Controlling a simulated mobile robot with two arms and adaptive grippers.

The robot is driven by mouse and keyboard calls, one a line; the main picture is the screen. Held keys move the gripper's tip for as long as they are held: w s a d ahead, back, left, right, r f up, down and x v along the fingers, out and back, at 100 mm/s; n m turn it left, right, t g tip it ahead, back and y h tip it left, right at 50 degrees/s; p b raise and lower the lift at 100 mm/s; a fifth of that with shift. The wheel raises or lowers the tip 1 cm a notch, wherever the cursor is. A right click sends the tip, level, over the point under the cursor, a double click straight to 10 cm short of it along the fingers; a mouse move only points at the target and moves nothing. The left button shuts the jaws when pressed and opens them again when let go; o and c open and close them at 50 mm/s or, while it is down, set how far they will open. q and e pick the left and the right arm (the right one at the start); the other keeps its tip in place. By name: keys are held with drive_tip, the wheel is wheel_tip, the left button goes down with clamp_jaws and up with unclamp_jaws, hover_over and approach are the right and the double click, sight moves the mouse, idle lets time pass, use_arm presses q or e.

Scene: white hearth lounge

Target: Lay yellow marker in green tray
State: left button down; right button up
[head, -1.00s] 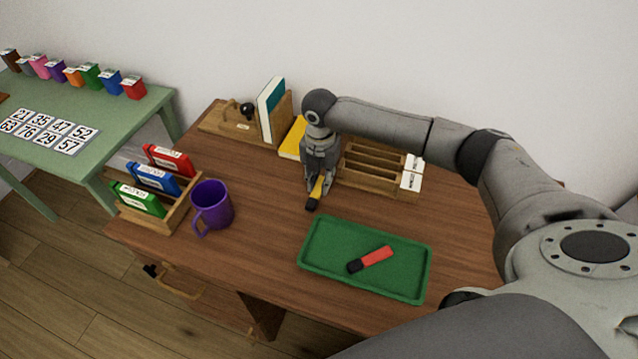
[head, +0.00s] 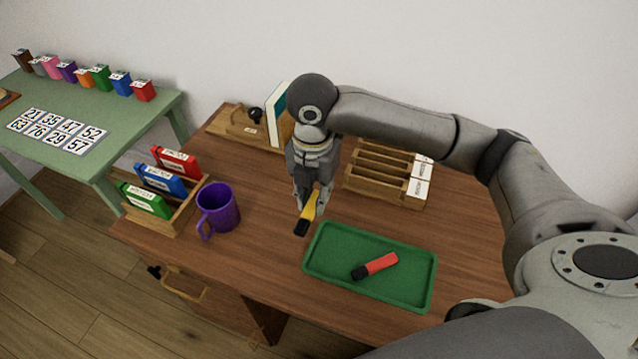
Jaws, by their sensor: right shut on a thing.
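My right gripper (head: 311,197) is shut on the yellow marker (head: 309,208), whose black cap points down and toward the front. The marker looks held a little above the wooden table, just left of the green tray's back left corner. The green tray (head: 330,289) lies flat on the table, with a red marker (head: 381,263) with a black end lying in it. The rest of the tray floor is bare. My left gripper is out of view.
A purple mug (head: 218,209) stands left of my right gripper. A slotted wooden organizer (head: 385,184) and a book holder (head: 236,133) stand at the back. A green side table (head: 115,118) is at left.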

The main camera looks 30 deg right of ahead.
drive_tip(key=shift+s+a+r, duration=0.4)
drive_tip(key=shift+s+a, duration=0.1)
drive_tip(key=shift+s, duration=0.15)
drive_tip(key=s+r+m, duration=0.1)
drive_tip(key=s+m, duration=0.1)
drive_tip(key=m, duration=1.1)
drive_tip(key=s+r+m, duration=0.2)
drive_tip(key=s+m, duration=0.1)
drive_tip(key=m, duration=1)
drive_tip(key=shift+s+d+p, duration=0.15)
drive_tip(key=shift+d+p, duration=0.2)
drive_tip(key=shift+p, duration=0.05)
drive_tip(key=shift+s+f, duration=0.1)
drive_tip(key=shift+s, duration=0.05)
